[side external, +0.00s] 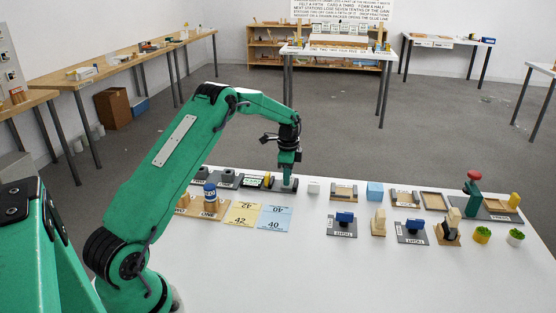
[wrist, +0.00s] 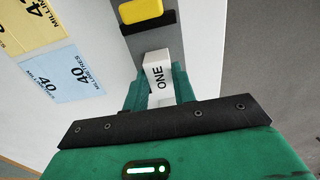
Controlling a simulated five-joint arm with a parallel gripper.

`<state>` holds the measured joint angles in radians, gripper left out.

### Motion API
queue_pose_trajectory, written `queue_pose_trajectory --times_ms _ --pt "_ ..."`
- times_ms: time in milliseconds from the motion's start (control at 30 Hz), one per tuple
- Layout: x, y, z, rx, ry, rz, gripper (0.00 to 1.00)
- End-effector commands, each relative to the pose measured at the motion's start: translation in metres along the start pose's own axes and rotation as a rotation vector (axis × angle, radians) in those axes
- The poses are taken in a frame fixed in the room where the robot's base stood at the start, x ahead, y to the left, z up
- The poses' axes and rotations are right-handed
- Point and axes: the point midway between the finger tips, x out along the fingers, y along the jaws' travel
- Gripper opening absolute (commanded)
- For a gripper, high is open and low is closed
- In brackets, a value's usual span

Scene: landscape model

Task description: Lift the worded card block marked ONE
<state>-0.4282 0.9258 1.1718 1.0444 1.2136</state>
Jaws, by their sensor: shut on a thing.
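The white card block marked ONE (wrist: 158,75) shows in the wrist view, its black word running lengthwise up its face. My gripper (wrist: 158,93) is shut on it, with a green finger on each side. In the side external view my gripper (side external: 289,182) points down at the right end of a dark grey base (side external: 278,188). The block cannot be made out there behind the fingers. Whether it touches the base or is just above it, I cannot tell.
A yellow piece (wrist: 141,11) sits on the same base, just beyond the block. A yellow card (side external: 241,213) and a blue card (side external: 274,219) lie flat nearby. The table's front middle is clear.

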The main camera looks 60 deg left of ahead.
Motion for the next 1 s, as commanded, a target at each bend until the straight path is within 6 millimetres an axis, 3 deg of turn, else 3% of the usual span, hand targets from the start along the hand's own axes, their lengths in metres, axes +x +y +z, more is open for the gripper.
queue_pose_trajectory --times_ms 1000 --pt "-0.041 -0.001 0.000 0.000 0.001 -0.002 0.13"
